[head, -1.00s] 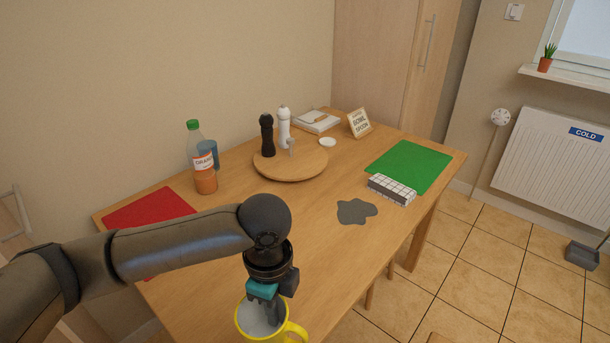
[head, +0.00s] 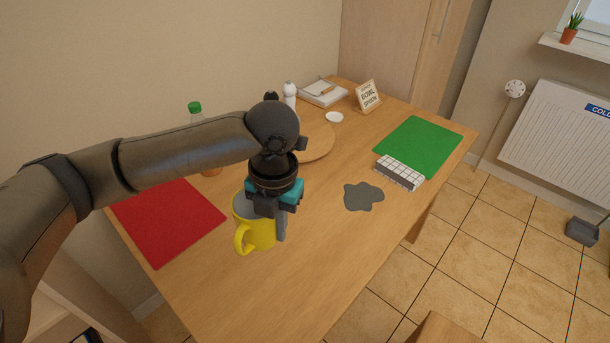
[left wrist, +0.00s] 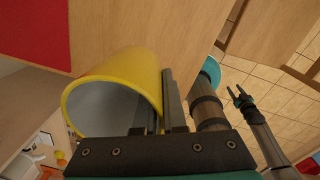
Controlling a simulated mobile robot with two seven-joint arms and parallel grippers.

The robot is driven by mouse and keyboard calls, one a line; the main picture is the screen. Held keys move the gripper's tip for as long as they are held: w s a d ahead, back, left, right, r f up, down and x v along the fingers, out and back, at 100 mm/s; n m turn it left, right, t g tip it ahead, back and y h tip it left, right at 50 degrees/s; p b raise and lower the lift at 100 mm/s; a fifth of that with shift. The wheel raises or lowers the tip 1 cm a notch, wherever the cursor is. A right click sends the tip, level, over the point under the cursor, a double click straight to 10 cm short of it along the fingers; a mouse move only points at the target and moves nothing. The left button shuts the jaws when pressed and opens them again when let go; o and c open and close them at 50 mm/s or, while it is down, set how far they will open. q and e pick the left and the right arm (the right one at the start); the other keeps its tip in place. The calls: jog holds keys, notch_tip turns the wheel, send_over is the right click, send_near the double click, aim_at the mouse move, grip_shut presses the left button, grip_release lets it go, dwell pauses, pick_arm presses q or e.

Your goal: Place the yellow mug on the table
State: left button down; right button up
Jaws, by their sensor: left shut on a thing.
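The yellow mug (head: 260,236) is upright with its handle at the front left in the head view. My left gripper (head: 277,217) comes down from above and is shut on the mug's right wall. In the left wrist view the mug (left wrist: 118,80) opens toward the camera and looks empty, with one finger inside the rim and one outside. The mug is over the front part of the wooden table (head: 300,270). I cannot tell whether its base touches the tabletop. My right gripper (left wrist: 239,97) shows small in the left wrist view, its jaw state unclear.
A red mat (head: 168,222) lies left of the mug. A grey patch (head: 363,196), a white gridded block (head: 400,173) and a green mat (head: 420,146) lie to the right. A round board (head: 318,140) and a bottle (head: 195,110) are partly hidden behind my arm. The front tabletop is clear.

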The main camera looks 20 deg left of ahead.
pick_arm(q)
notch_tip(320, 180, down, 15)
jog(key=b, duration=0.4)
jog(key=shift+r, duration=0.15)
notch_tip(320, 180, down, 5)
jog(key=shift+f+b, duration=0.15)
jog(key=shift+b, duration=0.5)
jog(key=c, duration=1.4)
grip_release()
jog(key=shift+f, duration=0.15)
jog(key=shift+c, duration=0.2)
jog(key=o, duration=0.4)
jog(key=shift+o, duration=0.2)
notch_tip(320, 180, up, 12)
jog(key=p, duration=0.3)
jog(key=shift+d+r, duration=0.2)
jog(key=shift+d, duration=0.05)
